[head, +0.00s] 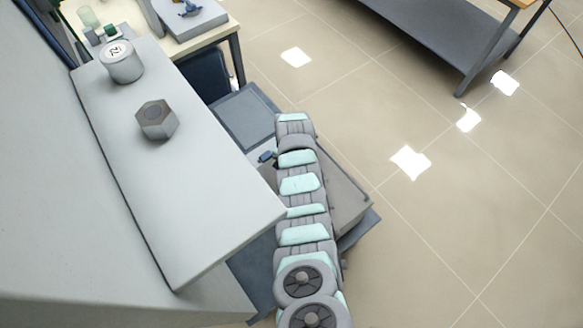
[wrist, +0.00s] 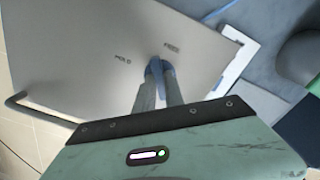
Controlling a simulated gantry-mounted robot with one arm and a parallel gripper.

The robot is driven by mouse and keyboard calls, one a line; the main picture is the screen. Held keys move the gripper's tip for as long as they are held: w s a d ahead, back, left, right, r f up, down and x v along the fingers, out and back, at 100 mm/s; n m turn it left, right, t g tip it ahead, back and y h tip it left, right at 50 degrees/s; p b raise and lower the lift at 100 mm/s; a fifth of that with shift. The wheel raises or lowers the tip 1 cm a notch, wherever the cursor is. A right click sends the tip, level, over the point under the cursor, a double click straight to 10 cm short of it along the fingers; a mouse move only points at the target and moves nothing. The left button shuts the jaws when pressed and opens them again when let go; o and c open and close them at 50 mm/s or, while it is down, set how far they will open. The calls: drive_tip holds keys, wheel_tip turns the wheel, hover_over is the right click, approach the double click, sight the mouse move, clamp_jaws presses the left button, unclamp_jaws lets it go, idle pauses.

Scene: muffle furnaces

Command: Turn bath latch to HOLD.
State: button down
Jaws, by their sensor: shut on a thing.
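In the wrist view, my gripper (wrist: 158,80) is shut on the small blue latch (wrist: 155,66) on the grey panel of the bath (wrist: 75,70). The printed word HOLD (wrist: 123,56) is to the left of the latch, and FREE (wrist: 171,47) is just above and to its right. The latch's visible tip lies between the two words, nearer FREE. The fingers hide most of the latch, so its exact angle is unclear. In the head view, my arm covers the gripper and much of the area around it.
A bar handle (wrist: 22,112) runs along the panel's left side in the wrist view. In the head view, a pale shelf (head: 190,190) to the left of my arm carries a round pot (head: 121,66) and a hexagonal block (head: 157,122).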

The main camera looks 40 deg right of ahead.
drive_tip(key=n, duration=0.5)
drive_tip(key=shift+n+b, duration=0.3)
drive_tip(key=shift+b, duration=0.1)
drive_tip(key=n+b, duration=0.1)
drive_tip(key=n, duration=0.4)
idle(0.4)
drive_tip(key=c, duration=1.4)
unclamp_jaws()
drive_tip(key=shift+c, duration=0.2)
drive_tip(key=shift+r, duration=0.1)
wheel_tip(320, 180, up, 11)
drive_tip(key=p, duration=0.1)
